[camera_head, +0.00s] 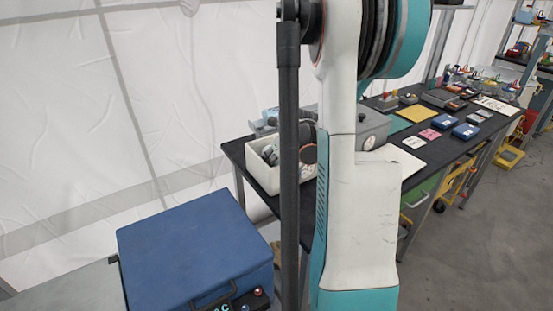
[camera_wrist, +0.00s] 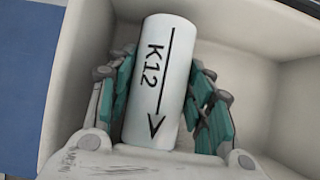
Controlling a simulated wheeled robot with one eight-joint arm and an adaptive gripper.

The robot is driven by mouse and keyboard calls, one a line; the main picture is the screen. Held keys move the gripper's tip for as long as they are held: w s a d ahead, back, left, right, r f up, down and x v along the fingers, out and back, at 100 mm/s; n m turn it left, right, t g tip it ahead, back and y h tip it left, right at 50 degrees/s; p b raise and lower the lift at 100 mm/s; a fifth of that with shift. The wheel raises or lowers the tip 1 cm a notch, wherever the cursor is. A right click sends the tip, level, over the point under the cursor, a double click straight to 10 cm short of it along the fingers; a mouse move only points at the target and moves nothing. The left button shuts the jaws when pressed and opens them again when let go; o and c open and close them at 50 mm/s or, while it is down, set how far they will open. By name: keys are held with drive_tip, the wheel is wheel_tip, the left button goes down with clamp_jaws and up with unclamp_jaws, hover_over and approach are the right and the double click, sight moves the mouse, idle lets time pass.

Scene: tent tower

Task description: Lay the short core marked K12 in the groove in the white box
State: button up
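The core marked K12 (camera_wrist: 160,85) is a pale cylinder with black lettering and a long arrow along its side. In the wrist view it lies between the teal-padded fingers of my gripper (camera_wrist: 166,72), which press against both its sides. The white box (camera_wrist: 240,54) surrounds the core and fingers in that view; its walls show above, left and right. The groove cannot be made out. In the head view the white box (camera_head: 257,179) stands at the near end of the dark table, partly hidden behind my arm. Grey shapes show inside it; I cannot tell what they are.
The dark table (camera_head: 437,151) runs to the back right with a yellow sheet (camera_head: 411,114), blue boxes (camera_head: 465,131) and several tools. A grey case (camera_head: 372,127) stands near the white box. A large blue case (camera_head: 195,250) is at the front left.

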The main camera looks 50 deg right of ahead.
drive_tip(key=o, duration=0.4)
drive_tip(key=shift+s+a+f, duration=0.1)
drive_tip(key=shift+s+f, duration=0.05)
drive_tip(key=shift+f, duration=0.5)
drive_tip(key=shift+r, duration=0.2)
drive_tip(key=shift+r, duration=0.25)
drive_tip(key=v, duration=1.1)
drive_tip(key=shift+s+r, duration=0.1)
drive_tip(key=shift+r, duration=0.1)
